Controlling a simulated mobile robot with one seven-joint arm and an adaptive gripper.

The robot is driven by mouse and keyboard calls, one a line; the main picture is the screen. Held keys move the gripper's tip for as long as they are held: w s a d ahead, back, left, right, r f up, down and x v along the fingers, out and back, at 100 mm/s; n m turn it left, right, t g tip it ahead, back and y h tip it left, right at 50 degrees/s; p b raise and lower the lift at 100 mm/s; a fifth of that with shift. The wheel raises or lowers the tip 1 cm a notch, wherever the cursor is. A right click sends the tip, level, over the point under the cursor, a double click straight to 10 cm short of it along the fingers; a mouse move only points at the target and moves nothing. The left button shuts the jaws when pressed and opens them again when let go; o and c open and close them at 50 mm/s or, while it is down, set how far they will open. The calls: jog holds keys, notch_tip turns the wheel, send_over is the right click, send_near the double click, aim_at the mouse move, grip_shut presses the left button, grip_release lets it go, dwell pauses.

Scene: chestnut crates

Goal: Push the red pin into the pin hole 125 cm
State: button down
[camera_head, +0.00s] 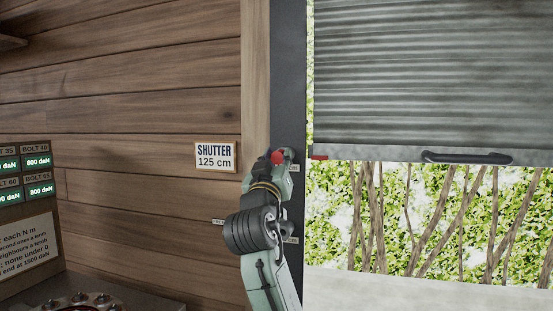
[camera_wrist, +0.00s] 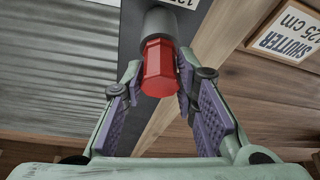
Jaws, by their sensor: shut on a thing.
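The red pin (camera_head: 278,157) shows at the tip of my gripper (camera_head: 272,170), in front of the dark upright rail (camera_head: 288,60). In the wrist view the pin's faceted red head (camera_wrist: 158,72) sits between the purple-padded fingers of my gripper (camera_wrist: 160,82), which is shut on it. A grey cylinder (camera_wrist: 160,22) lies behind the head, towards the dark rail (camera_wrist: 132,45). The pin hole is hidden, and I cannot tell how deep the pin sits. The shutter (camera_head: 430,70) hangs partly lowered, with a small red mark (camera_head: 319,157) at its lower left corner.
A sign (camera_head: 216,157) reading "SHUTTER 125 cm" hangs on the wooden wall (camera_head: 140,100) left of the rail. Small labels (camera_head: 292,240) sit on the rail. The shutter has a black handle (camera_head: 466,157). A panel with green displays (camera_head: 38,176) stands at the far left.

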jog(key=c, duration=1.2)
grip_release()
